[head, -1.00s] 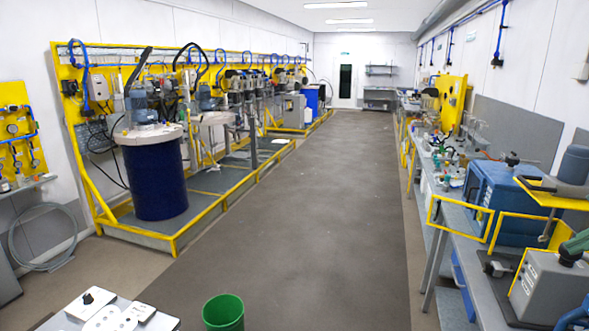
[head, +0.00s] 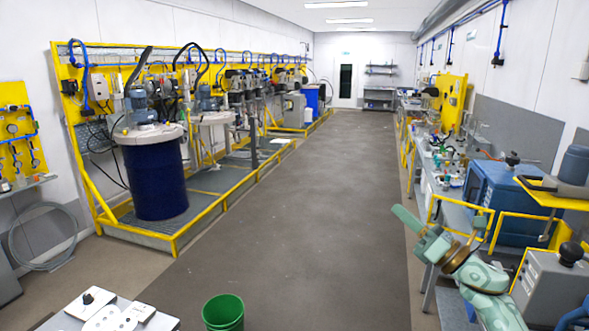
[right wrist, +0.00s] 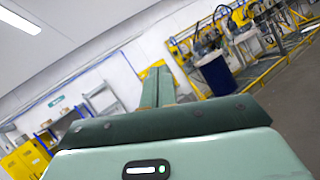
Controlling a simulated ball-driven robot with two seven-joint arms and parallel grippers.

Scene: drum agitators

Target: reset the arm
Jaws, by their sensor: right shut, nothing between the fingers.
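My right gripper (head: 404,222) is in the head view at the lower right, raised in the air at the aisle's right side, in front of the right-hand bench. Its green fingers point up and to the left. In the right wrist view its fingers (right wrist: 157,88) lie together, shut with nothing between them. My left gripper is in neither view.
A grey table corner (head: 75,318) with a white control box (head: 90,303) and a green bin (head: 223,312) are at the bottom. A blue drum (head: 155,180) stands in the yellow frame at left. The middle aisle is clear.

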